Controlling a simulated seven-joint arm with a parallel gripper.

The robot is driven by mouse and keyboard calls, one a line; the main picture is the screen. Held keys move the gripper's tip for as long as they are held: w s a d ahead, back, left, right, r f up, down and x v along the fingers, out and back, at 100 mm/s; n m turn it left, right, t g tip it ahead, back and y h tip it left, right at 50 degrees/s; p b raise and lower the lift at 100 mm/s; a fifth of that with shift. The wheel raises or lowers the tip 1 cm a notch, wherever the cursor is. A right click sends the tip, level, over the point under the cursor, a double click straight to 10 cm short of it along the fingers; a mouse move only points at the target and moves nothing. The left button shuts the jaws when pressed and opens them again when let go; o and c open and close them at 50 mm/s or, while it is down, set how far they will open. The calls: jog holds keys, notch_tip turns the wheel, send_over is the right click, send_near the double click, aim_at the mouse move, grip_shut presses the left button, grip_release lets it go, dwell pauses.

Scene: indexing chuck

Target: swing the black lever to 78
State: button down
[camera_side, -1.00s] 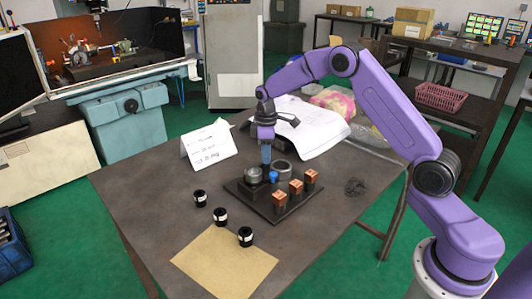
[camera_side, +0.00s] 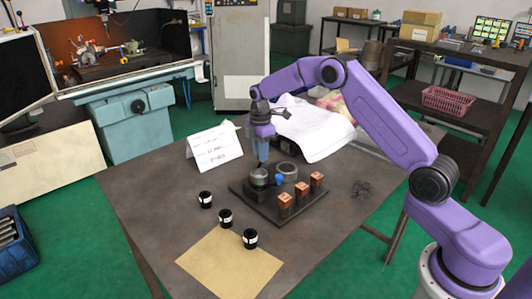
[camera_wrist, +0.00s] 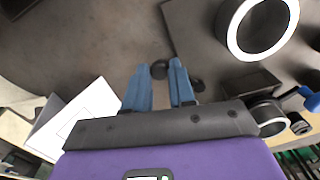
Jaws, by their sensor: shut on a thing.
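My gripper (camera_side: 262,161) points down just behind the round grey chuck (camera_side: 259,179) on the dark base plate (camera_side: 262,201). In the wrist view its two blue fingers (camera_wrist: 160,82) are closed around the black lever (camera_wrist: 159,70), whose dark rounded end shows between and beyond the fingertips. Most of the lever is hidden by the fingers, and in the side view it cannot be made out. The angle marks are too small to read.
Several copper blocks (camera_side: 300,188) stand along the plate's right side. A folded white card (camera_side: 214,147) and papers (camera_side: 315,130) lie behind. The table's left part is clear.

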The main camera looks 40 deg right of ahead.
jog(key=w+a+n, duration=0.1)
jog(key=n, duration=0.1)
jog(key=w+a+n, duration=0.1)
jog(key=n, duration=0.1)
jog(key=shift+n, duration=0.3)
jog(key=shift+w+a+n, duration=0.25)
jog(key=shift+a+n, duration=0.35)
jog(key=shift+n, duration=0.4)
jog(key=shift+w+a+n, duration=0.25)
jog(key=shift+a+n, duration=0.35)
jog(key=shift+n, duration=0.4)
jog(key=c, duration=0.9)
grip_release()
jog(key=shift+c, duration=0.2)
jog(key=shift+r, duration=0.1)
notch_tip(320, 180, up, 17)
jog(key=shift+r, duration=0.15)
